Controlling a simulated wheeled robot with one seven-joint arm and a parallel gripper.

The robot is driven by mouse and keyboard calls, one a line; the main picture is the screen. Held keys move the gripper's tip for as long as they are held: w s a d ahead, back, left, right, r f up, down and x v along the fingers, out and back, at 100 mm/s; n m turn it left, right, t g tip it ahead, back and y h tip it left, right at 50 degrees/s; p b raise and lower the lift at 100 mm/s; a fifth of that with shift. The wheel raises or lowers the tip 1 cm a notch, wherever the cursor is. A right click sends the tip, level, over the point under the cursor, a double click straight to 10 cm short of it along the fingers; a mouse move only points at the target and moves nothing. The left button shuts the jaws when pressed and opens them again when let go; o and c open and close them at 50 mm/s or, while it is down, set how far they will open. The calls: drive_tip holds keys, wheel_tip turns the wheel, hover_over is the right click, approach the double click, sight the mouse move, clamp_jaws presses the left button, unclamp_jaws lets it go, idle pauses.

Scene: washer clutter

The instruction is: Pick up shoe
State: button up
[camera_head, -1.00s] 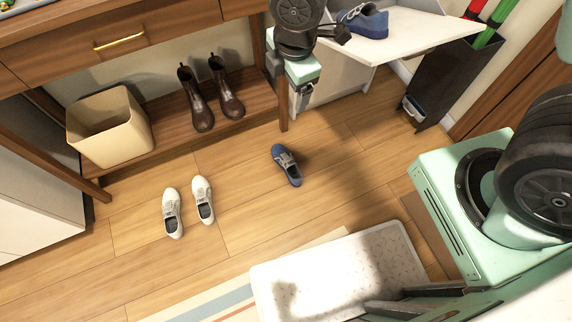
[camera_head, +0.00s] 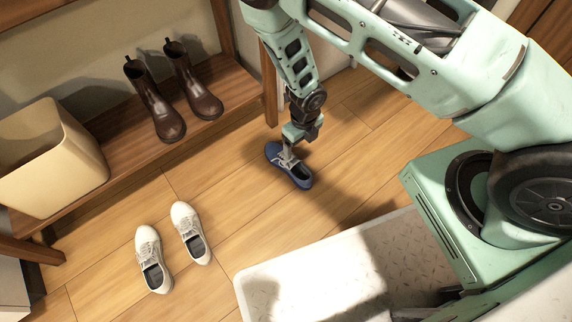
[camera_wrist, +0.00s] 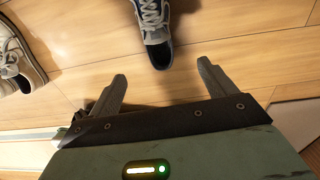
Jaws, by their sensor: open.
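A blue shoe with pale laces (camera_head: 290,166) lies on the wooden floor in the middle of the head view. In the wrist view the shoe (camera_wrist: 152,30) shows at the top centre, its heel end towards the gripper. My gripper (camera_wrist: 162,82) is open and empty, its two fingers apart, with the shoe beyond the gap between the fingertips. In the head view my gripper (camera_head: 287,150) points down at the shoe and covers part of it.
A pair of white shoes (camera_head: 170,246) stands on the floor to the left. Brown boots (camera_head: 175,95) and a beige bin (camera_head: 50,165) are on the low wooden shelf behind. My pale base fills the lower right. Floor around the blue shoe is clear.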

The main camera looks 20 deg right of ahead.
drive_tip(key=b, duration=0.6)
hover_over(296, 172)
drive_tip(key=f, duration=1)
drive_tip(key=shift+s+d+f, duration=0.25)
drive_tip(key=shift+d, duration=0.05)
drive_tip(key=f+b, duration=0.1)
drive_tip(key=f, duration=0.1)
drive_tip(key=f+b, duration=0.4)
drive_tip(key=shift+w+a+f, duration=0.25)
drive_tip(key=shift+a, duration=0.1)
drive_tip(key=shift+r, duration=0.1)
drive_tip(key=c, duration=1.2)
